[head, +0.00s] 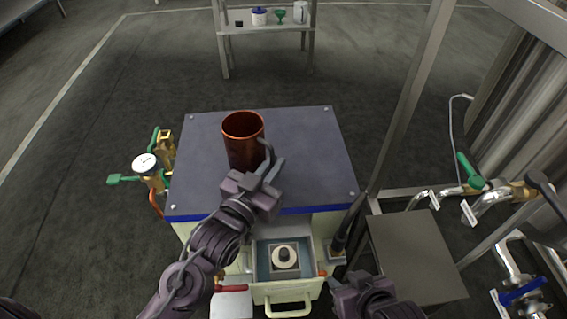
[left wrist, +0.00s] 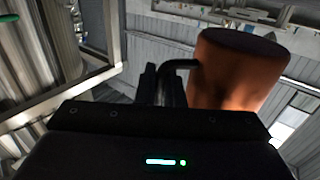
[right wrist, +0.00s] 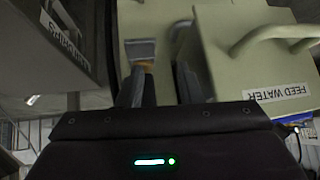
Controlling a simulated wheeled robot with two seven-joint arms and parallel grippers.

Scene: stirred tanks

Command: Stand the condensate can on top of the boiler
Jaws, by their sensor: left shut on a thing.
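The condensate can (head: 243,145) is a copper-coloured open-topped cylinder with a side handle. It is upright over the dark top plate of the boiler (head: 310,150); I cannot tell whether its base touches the plate. My left gripper (head: 268,168) is shut on the can's handle, on the can's near right side. In the left wrist view the can (left wrist: 238,70) is right of the fingers, its handle (left wrist: 178,64) running into them. My right gripper (head: 358,285) is low at the boiler's front right; in the right wrist view (right wrist: 160,85) its fingers are apart and empty.
An open drawer (head: 290,296) marked FEED WATER sticks out of the boiler's front. A dial gauge (head: 145,162) and green-handled valve stand at left. A grey stand (head: 415,255) and pipework are at right. The plate's right half is clear.

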